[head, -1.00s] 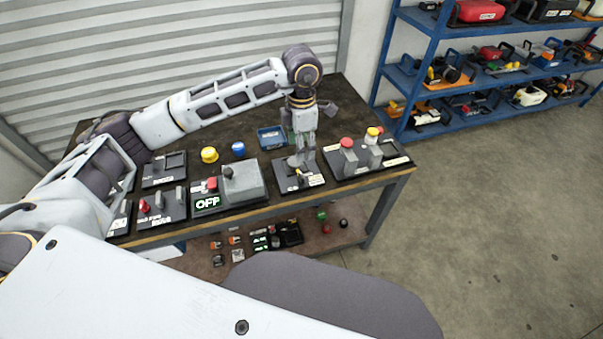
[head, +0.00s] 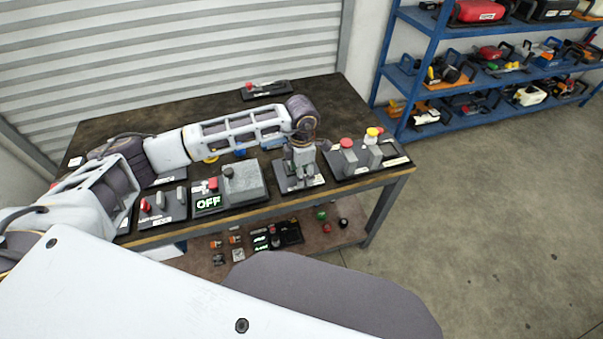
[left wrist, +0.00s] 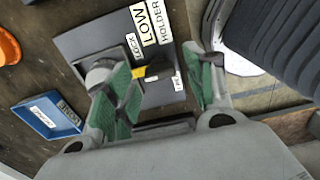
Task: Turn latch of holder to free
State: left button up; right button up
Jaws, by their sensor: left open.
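The holder is a dark plate (head: 315,181) at the front of the bench; in the left wrist view the plate (left wrist: 85,42) bears labels reading LOW HOLDER and LOCK. On it sit a grey rounded part (left wrist: 103,70) and a dark latch lever (left wrist: 164,66) with a yellow mark. My left gripper (head: 300,177) points down over the plate. In the left wrist view its open green-padded fingers (left wrist: 157,72) stand either side of the dark lever. The left finger partly hides the grey part; I cannot tell whether either finger touches the latch. My right gripper is not in view.
A panel with red and yellow buttons (head: 346,144) stands close right of the gripper. A grey box (head: 245,182) and an OFF display (head: 208,203) stand left. A blue tray (left wrist: 45,117) lies near the holder. A blue shelf rack (head: 385,95) stands right.

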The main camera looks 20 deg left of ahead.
pick_arm(q)
jog(key=shift+f, duration=0.4)
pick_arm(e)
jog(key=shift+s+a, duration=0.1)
pick_arm(q)
jog(key=shift+c, duration=0.4)
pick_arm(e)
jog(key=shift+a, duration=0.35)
pick_arm(q)
jog(key=c, duration=0.9)
jog(key=shift+c, duration=0.2)
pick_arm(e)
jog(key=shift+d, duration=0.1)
